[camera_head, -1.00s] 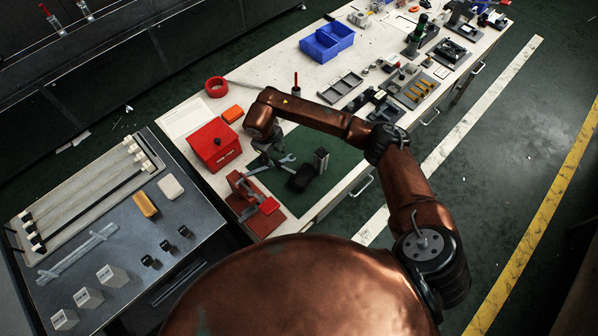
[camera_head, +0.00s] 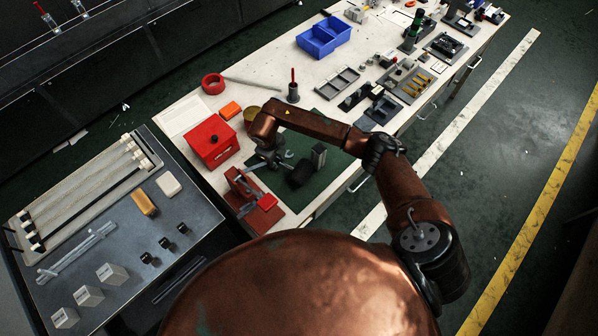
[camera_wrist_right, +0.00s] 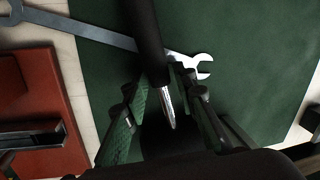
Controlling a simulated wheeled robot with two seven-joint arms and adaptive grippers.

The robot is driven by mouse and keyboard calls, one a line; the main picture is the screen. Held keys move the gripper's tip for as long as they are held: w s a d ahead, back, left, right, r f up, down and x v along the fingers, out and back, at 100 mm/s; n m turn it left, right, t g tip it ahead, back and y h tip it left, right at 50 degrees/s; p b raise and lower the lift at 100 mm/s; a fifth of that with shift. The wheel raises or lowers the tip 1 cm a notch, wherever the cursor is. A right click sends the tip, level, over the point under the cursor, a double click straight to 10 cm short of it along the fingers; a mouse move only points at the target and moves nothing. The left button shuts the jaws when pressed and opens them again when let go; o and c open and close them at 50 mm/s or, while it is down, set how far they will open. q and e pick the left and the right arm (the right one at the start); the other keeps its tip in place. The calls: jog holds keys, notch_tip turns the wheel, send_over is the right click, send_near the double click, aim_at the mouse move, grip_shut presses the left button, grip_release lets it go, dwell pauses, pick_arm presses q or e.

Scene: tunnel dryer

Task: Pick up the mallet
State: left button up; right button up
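The mallet lies on the green mat (camera_head: 327,176). Its dark head (camera_head: 300,174) shows in the head view just right of my right gripper (camera_head: 266,161), which hides much of the handle. In the right wrist view the black handle (camera_wrist_right: 146,38) comes in from the top and narrows to a bright metal part (camera_wrist_right: 168,104). This part lies between the two fingers of my right gripper (camera_wrist_right: 162,92). The fingers stand apart, with gaps to the metal on both sides. The dark area below it is too dark to make out. My left gripper is not in view.
A blue bin (camera_head: 324,38) stands farther back. A grey side table (camera_head: 120,245) is at left.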

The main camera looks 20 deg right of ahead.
aim_at(278, 161)
grip_shut()
jog(key=shift+r, duration=0.15)
jog(key=shift+r, duration=0.55)
notch_tip(278, 161, up, 2)
jog(key=shift+r, duration=0.1)
jog(key=s+a+r, duration=0.1)
jog(key=s+r, duration=0.8)
jog(key=s, duration=0.5)
jog(key=shift+a+r+p, duration=0.25)
jog(key=shift+a+p, duration=0.05)
jog(key=shift+a, duration=0.1)
